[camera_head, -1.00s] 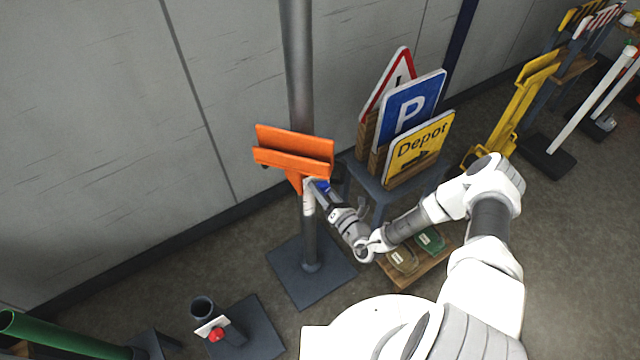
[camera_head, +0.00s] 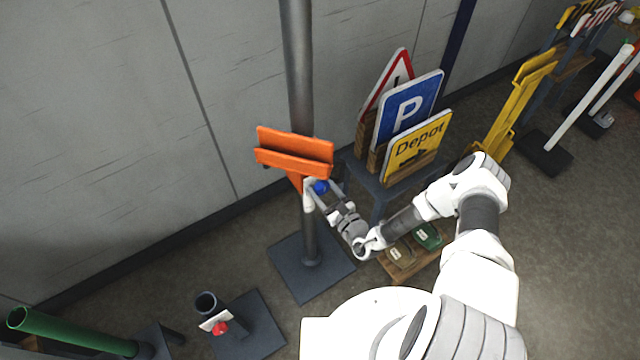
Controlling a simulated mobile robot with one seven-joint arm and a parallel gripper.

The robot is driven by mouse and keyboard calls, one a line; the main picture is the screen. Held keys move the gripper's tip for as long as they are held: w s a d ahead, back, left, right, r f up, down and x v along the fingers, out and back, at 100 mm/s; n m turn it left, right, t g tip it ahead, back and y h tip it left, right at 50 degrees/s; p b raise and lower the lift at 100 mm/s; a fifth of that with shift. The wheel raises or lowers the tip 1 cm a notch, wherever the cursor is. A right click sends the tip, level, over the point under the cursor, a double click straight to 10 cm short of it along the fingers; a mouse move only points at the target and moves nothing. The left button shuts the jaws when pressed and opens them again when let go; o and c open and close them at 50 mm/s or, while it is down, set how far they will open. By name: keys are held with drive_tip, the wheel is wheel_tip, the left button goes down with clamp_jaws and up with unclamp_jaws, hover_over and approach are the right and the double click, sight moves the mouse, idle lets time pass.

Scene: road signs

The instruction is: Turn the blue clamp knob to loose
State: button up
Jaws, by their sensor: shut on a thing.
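The blue clamp knob (camera_head: 321,187) is a small blue piece just below the orange bracket (camera_head: 294,152), on the right side of the grey post (camera_head: 309,228). A white plate (camera_head: 308,194) sits beside it on the post. My gripper (camera_head: 322,192) reaches up to the knob from the lower right and is shut on it, with the fingers at its sides. The knob's fine markings and its turn position are too small to tell.
A stand holds a red triangle sign (camera_head: 384,82), a blue parking sign (camera_head: 408,108) and a yellow Depot sign (camera_head: 418,146), close right of my gripper. A wooden tray (camera_head: 402,277) lies below my arm. A red-knobbed base (camera_head: 250,325) stands front left.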

drive_tip(key=shift+w+r+n, duration=0.15)
drive_tip(key=shift+r+n, duration=0.05)
drive_tip(key=shift+n, duration=0.4)
drive_tip(key=o, duration=1.4)
drive_tip(key=shift+f, duration=0.1)
drive_tip(key=shift+c, duration=0.2)
drive_tip(key=shift+f, duration=0.1)
